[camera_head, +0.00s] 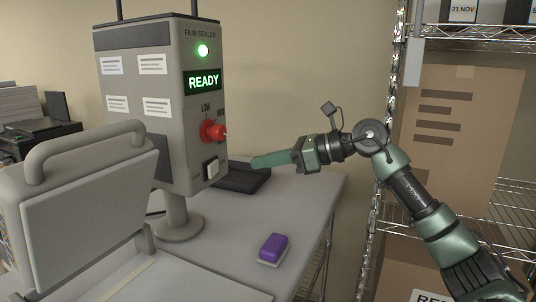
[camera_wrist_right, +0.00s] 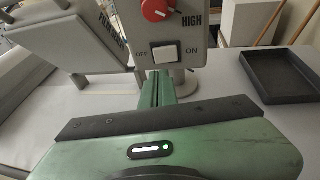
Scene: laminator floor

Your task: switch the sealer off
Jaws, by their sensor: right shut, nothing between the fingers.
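The film sealer's grey control box (camera_head: 165,110) stands on a post on the table, with a lit green lamp (camera_head: 203,50) and a lit green READY sign (camera_head: 202,80). A white rocker switch (camera_head: 211,169) sits low on its front, below a red knob (camera_head: 213,131). In the right wrist view the switch (camera_wrist_right: 165,52) lies between the labels OFF on the left and ON on the right; I cannot tell which side is pressed in. My right gripper (camera_head: 256,162) is shut and empty, pointing at the switch with a gap between. My left gripper is out of view.
The sealer's grey press with handle (camera_head: 85,190) fills the left front. A black tray (camera_head: 240,178) lies behind the gripper's tip, and a purple block (camera_head: 273,249) lies near the table's right edge. A wire rack with a cardboard box (camera_head: 455,130) stands at right.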

